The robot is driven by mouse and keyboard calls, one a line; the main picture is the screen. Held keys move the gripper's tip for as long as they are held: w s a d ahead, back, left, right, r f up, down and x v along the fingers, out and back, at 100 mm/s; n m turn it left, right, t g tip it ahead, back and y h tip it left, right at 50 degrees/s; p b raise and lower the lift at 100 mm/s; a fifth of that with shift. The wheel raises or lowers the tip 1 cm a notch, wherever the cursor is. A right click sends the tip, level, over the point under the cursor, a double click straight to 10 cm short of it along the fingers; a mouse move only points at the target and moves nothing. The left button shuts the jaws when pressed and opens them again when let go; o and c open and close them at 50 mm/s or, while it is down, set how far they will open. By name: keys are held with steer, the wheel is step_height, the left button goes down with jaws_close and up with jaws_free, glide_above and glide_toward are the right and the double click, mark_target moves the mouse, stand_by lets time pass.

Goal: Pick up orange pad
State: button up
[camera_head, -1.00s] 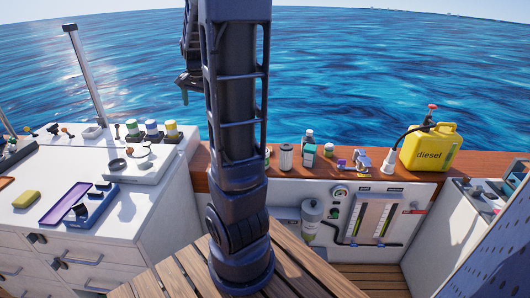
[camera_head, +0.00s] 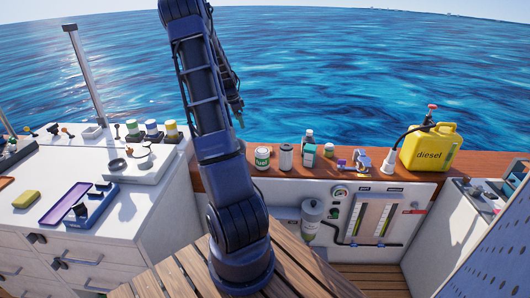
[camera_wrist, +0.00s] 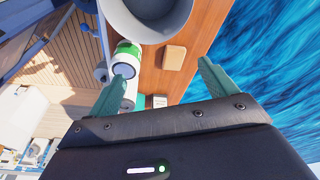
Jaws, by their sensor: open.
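A flat orange piece (camera_head: 6,182) lies at the far left edge of the white counter in the head view, partly cut off by the frame; it may be the orange pad. In the wrist view, a tan-orange block (camera_wrist: 174,57) lies on the wooden ledge; I cannot tell whether this is the pad. My gripper (camera_head: 238,118) is raised over the ledge side, small against the water, far from the orange piece. In the wrist view, its teal fingers (camera_wrist: 163,69) are apart and empty, with the ledge and block beyond them.
A yellow diesel can (camera_head: 430,149) stands further right. The left counter holds a yellow sponge (camera_head: 26,200) and a purple tray (camera_head: 65,204).

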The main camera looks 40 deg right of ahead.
steer(key=d+f+m, duration=0.1)
steer(key=d+f, duration=0.3)
steer(key=f, duration=0.1)
steer(key=s+d+f+m+g, duration=0.1)
steer(key=d+f, duration=0.3)
steer(key=s+d+f+m+h, duration=0.1)
steer(key=d+f+m, duration=0.1)
steer(key=d+f, duration=0.2)
steer(key=shift+d+f+g, duration=0.15)
steer(key=shift+f+g, duration=0.25)
steer(key=shift+f, duration=0.45)
steer(key=shift+x, duration=3.15)
steer(key=shift+w+f, duration=0.1)
steer(key=shift+w, duration=0.1)
steer(key=c, duration=1.1)
